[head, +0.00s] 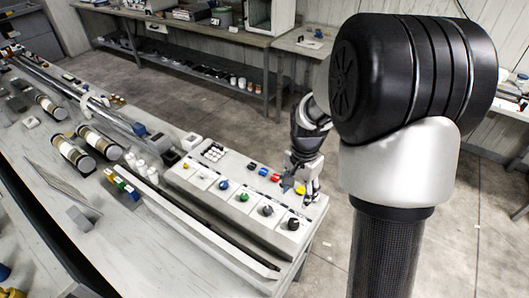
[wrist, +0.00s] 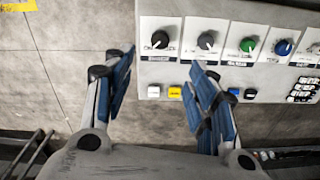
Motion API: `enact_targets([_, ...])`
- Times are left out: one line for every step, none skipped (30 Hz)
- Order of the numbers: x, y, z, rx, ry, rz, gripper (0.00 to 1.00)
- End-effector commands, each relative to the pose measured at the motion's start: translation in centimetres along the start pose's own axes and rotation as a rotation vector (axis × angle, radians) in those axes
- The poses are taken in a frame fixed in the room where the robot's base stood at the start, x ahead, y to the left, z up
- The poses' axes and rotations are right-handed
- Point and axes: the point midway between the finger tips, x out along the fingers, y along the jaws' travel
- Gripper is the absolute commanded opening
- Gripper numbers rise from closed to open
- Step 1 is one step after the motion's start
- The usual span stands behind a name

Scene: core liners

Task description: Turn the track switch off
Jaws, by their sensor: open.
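The control panel (head: 215,172) is a light slab on the bench with a row of knobs and a row of small buttons. The wrist view shows a black knob (wrist: 160,40) at the panel's end, a second black knob (wrist: 206,41), a green knob (wrist: 248,45) and a blue knob (wrist: 284,47). Their labels are too small to read, so I cannot tell which is the track switch. My gripper (wrist: 162,72) is open and empty, its blue-padded fingers spread around the panel's end. In the head view my gripper (head: 306,188) is at the panel's right end, beside the yellow button (head: 300,189).
A yellow button (wrist: 175,92) and a white button (wrist: 154,91) lie between the fingers in the wrist view. The right finger partly covers the button row. A long black bar (head: 215,222) lies along the bench in front. Open floor (head: 225,100) lies behind.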

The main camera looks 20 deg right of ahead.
Motion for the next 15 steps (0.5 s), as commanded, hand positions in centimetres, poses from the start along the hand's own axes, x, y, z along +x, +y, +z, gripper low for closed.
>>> enact_targets([0.5,0.0,-0.5,0.031,-0.01,0.011,0.52])
enact_targets([0.8,0.0,-0.7,0.047,-0.012,0.014,0.52])
enact_targets([1.2,0.0,-0.9,0.062,-0.016,0.018,0.52])
enact_targets([1.4,0.0,-1.0,0.07,-0.017,0.02,0.52])
enact_targets([1.7,0.0,-1.1,0.076,-0.018,0.021,0.52])
enact_targets([2.1,0.1,-1.1,0.082,-0.02,0.023,0.52])
enact_targets([2.4,0.1,-1.1,0.084,-0.02,0.024,0.52])
enact_targets([2.7,0.1,-1.1,0.085,-0.02,0.024,0.52])
enact_targets([3.2,0.1,-1.1,0.084,-0.02,0.024,0.52])
enact_targets([3.7,0.1,-1.1,0.084,-0.021,0.024,0.52])
enact_targets([4.3,0.1,-1.0,0.083,-0.022,0.025,0.52])
enact_targets([5.0,0.1,-1.0,0.083,-0.022,0.025,0.52])
enact_targets([5.7,0.2,-1.0,0.083,-0.022,0.025,0.52])
enact_targets([6.3,0.2,-1.0,0.082,-0.022,0.026,0.52])
enact_targets([7.2,0.2,-1.0,0.082,-0.022,0.025,0.52])
